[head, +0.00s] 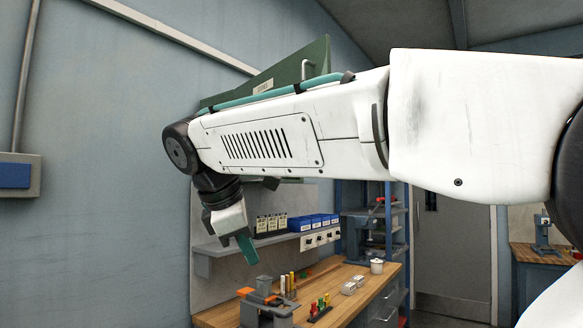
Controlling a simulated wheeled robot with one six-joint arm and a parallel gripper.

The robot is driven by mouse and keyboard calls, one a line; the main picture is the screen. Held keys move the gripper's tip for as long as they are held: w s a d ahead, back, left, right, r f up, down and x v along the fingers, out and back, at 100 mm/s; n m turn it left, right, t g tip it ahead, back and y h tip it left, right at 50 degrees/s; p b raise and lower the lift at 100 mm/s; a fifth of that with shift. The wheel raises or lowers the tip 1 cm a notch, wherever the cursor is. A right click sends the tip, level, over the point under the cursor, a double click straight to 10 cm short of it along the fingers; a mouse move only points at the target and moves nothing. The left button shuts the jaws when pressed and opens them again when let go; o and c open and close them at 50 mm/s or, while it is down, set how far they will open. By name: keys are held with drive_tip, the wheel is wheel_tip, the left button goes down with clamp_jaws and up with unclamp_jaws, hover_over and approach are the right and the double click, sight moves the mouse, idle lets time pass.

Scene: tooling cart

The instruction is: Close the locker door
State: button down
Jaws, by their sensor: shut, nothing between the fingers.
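The green locker door (315,62) shows above my arm, high on the blue wall. It looks swung out from the wall, with a small pale label on it. My gripper (246,248) points down at the left end of my arm, below the locker and in front of the shelf. It is shut and empty, with teal fingers, and looks clear of the door.
A shelf (218,248) with blue bins (312,222) and small boxes (270,223) is behind my gripper. Below is a wooden workbench (345,275) with a vise (265,305), tools and a white cup (377,266). A grey door (455,255) stands at the back.

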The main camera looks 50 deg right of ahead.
drive_tip(key=w+d+r+n+g+h, duration=0.1)
drive_tip(key=w+d+r+n+h, duration=0.25)
drive_tip(key=r, duration=0.65)
drive_tip(key=w+d+r+n+g+h, duration=0.2)
drive_tip(key=w+d+r, duration=0.2)
drive_tip(key=r, duration=0.6)
approach(307, 174)
wheel_tip(307, 174, down, 3)
drive_tip(key=d, duration=0.2)
drive_tip(key=shift+s+d, duration=0.2)
drive_tip(key=shift+d, duration=0.4)
drive_tip(key=shift+s+d, duration=0.25)
drive_tip(key=shift+d, duration=0.85)
drive_tip(key=shift+n, duration=0.25)
